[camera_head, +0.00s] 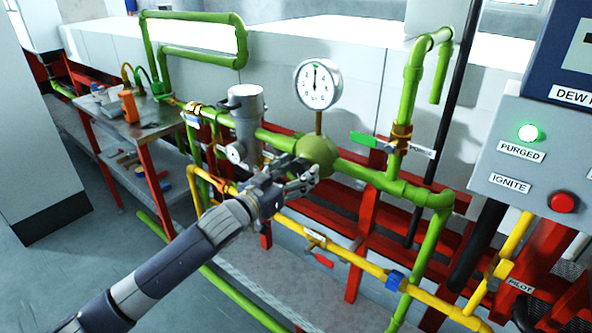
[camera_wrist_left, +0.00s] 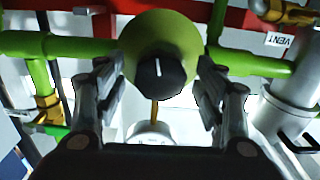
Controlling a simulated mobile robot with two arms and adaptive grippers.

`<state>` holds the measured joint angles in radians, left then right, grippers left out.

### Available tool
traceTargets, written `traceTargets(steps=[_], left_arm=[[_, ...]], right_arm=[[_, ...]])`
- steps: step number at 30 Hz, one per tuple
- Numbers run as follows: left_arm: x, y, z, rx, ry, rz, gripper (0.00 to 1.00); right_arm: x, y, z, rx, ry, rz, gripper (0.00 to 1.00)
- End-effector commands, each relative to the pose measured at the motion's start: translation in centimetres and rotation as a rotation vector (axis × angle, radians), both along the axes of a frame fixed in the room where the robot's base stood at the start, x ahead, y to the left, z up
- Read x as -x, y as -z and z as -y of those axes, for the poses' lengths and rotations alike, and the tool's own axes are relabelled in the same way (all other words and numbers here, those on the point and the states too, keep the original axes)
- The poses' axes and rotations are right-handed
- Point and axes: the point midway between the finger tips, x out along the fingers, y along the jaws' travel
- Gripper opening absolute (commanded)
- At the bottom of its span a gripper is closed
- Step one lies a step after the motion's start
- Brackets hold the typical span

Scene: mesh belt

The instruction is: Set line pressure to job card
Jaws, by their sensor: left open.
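The round green regulator (camera_head: 318,147) sits in the green pipe line. Its black knob (camera_wrist_left: 160,73) with a white pointer mark shows in the left wrist view; my gripper hides it in the head view. My left gripper (camera_head: 310,171) is open in front of the regulator, with one finger on each side of the knob and visible gaps between. The pressure gauge (camera_head: 318,83) stands on a stem above the regulator, its needle pointing about straight up; its numbers are too small to read. The gauge (camera_wrist_left: 150,132) is partly hidden in the wrist view. I cannot make out a job card.
A grey filter housing (camera_head: 246,112) stands left of the regulator. A green-handled valve (camera_head: 364,139) is to its right. A yellow pipe (camera_head: 350,258) with a red-handled valve (camera_head: 320,259) runs below. A control box (camera_head: 530,165) with a lit green lamp (camera_head: 530,132) is at right.

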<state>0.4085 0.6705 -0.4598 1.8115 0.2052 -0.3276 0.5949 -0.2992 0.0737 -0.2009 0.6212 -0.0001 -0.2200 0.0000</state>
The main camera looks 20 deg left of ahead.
Motion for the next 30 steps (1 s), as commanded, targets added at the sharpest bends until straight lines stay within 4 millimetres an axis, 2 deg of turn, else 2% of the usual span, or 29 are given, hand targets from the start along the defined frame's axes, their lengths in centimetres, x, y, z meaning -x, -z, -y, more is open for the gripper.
traceTargets(steps=[8, 14, 20, 30], left_arm=[[-0.2, 0.0, 0.0, -0.001, -0.001, 0.0, 0.64], [-0.1, 0.0, 0.0, 0.0, -0.001, 0.0, 0.21], [-0.1, -0.1, 0.0, -0.016, -0.001, 0.006, 0.2], [-0.1, -0.2, 0.0, -0.327, -0.001, 0.117, 0.2]], right_arm=[[0.1, 0.0, 0.3, 0.004, -0.002, -0.002, 0.4], [0.1, 0.0, 0.7, 0.008, -0.002, -0.002, 0.4], [0.1, -0.2, 0.7, 0.009, -0.002, -0.003, 0.4], [0.2, -2.4, 0.7, 0.009, -0.001, -0.002, 0.4]])
